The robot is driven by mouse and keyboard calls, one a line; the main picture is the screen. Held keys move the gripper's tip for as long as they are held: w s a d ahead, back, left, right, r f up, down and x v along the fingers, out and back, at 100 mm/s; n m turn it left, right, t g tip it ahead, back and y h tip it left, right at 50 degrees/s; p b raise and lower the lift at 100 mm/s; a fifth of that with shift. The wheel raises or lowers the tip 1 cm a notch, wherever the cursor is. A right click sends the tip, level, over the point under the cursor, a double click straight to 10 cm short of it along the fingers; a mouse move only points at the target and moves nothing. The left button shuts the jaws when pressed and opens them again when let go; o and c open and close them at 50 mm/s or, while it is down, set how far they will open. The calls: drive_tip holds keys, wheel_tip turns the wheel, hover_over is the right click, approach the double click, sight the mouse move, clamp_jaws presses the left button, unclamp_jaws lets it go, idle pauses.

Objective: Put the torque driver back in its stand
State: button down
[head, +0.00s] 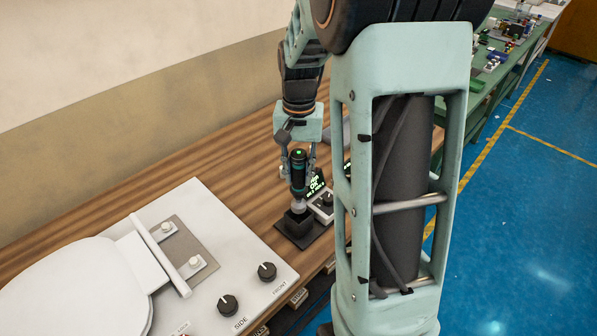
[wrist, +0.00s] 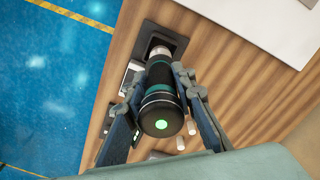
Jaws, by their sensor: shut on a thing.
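The torque driver (head: 298,172) is a black cylinder with teal bands and a green light on its top end. My gripper (head: 299,163) is shut on it from above and holds it about upright. In the wrist view my gripper (wrist: 163,85) has one finger on each side of the driver (wrist: 161,105). The stand (head: 298,224) is a dark block on a dark base plate. The driver's pale lower end is at the stand's top; I cannot tell how deep it sits. The stand (wrist: 176,40) also shows beyond the driver in the wrist view.
A small controller box (head: 322,203) with a green-lit display stands just right of the stand. A white panel (head: 235,235) with a toilet seat and two black knobs lies to the left. The wooden bench (head: 180,175) is clear behind.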

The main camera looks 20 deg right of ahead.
sight(299, 153)
idle(0.3)
drive_tip(key=shift+f+b, duration=2.85)
drive_tip(key=shift+f, duration=1.1)
drive_tip(key=c, duration=1.5)
unclamp_jaws()
drive_tip(key=shift+c, duration=0.2)
wheel_tip(299, 153, up, 12)
drive_tip(key=shift+r, duration=0.1)
drive_tip(key=shift+w, duration=0.1)
